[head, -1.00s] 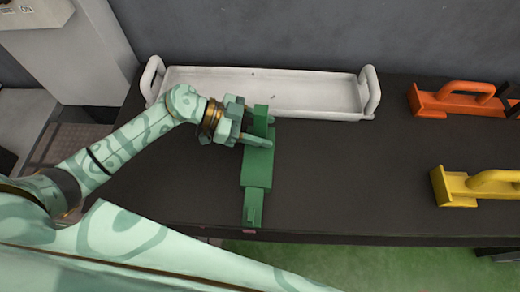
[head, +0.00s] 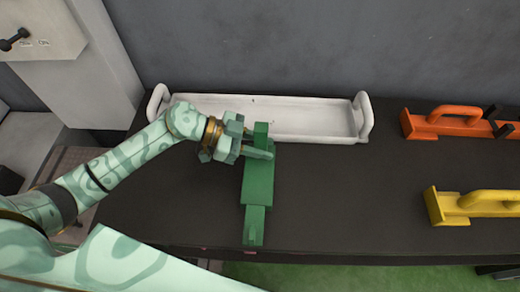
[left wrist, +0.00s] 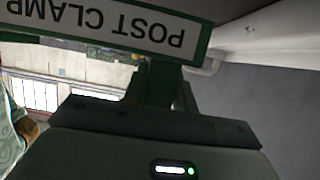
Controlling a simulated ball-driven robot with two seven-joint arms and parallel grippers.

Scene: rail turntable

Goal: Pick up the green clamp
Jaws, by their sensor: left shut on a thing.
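The green clamp (head: 256,188) lies lengthwise in front of the white tray in the head view, its far end close to the tray's front wall. My left gripper (head: 256,144) is shut on the clamp's upper part, near that far end. In the left wrist view the clamp (left wrist: 200,48) fills the top, with an upside-down white label reading "POST CLAMP". I cannot tell whether the clamp touches the table or is slightly above it. My right gripper is not in view.
The white tray (head: 262,134) with two end handles is empty at the back of the dark table (head: 340,210). An orange clamp (head: 440,124) and a yellow clamp (head: 470,204) are at the right. The table between the green and yellow clamps is clear.

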